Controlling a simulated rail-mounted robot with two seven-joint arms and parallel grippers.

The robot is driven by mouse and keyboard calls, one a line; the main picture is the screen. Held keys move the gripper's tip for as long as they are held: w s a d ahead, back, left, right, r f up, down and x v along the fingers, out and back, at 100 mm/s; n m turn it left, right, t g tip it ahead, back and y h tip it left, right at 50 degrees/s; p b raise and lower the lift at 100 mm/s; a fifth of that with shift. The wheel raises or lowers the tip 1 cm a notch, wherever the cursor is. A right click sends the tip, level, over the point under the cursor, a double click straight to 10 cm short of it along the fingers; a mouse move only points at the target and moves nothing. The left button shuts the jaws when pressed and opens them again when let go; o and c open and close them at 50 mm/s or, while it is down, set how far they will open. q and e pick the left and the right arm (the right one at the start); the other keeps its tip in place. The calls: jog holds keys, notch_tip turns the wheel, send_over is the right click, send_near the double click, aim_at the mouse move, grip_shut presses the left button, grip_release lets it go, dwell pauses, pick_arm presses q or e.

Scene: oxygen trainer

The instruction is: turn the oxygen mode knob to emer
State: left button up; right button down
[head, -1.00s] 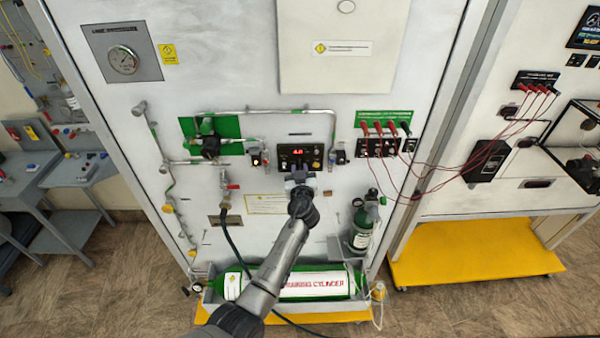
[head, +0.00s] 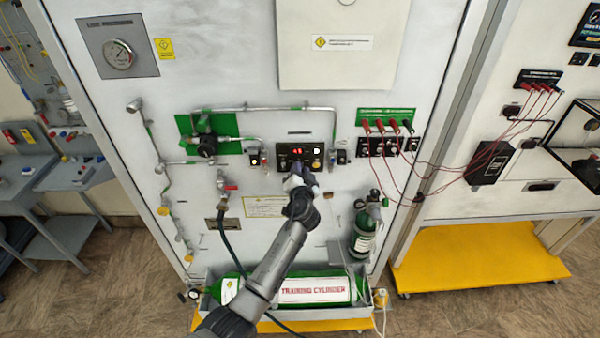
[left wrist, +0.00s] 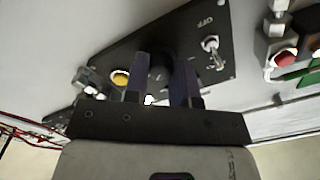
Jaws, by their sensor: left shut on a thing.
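The dark control panel (head: 306,150) is on the upright white board, with a small red-lit display (head: 298,151) and a white light (head: 317,151). My left gripper (head: 297,170) is at the panel's lower edge and hides part of it. In the left wrist view, the gripper (left wrist: 163,75) has its two fingers on either side of a dark knob (left wrist: 160,62) and is shut on it. The knob's pointer and mode labels cannot be read. A toggle switch (left wrist: 211,46) marked OFF and a yellow button (left wrist: 121,78) flank the knob. My right gripper does not show.
A green panel (head: 230,130) with a regulator and pipes is at left. Red leads (head: 395,165) hang at right. A hose (head: 232,240) runs down beside my left arm.

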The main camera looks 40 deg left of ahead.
pick_arm(q)
jog(key=shift+m, duration=0.6)
jog(key=o, duration=0.9)
jog(key=b+v, duration=0.1)
jog(key=v, duration=1.2)
jog(key=shift+s+d, duration=0.3)
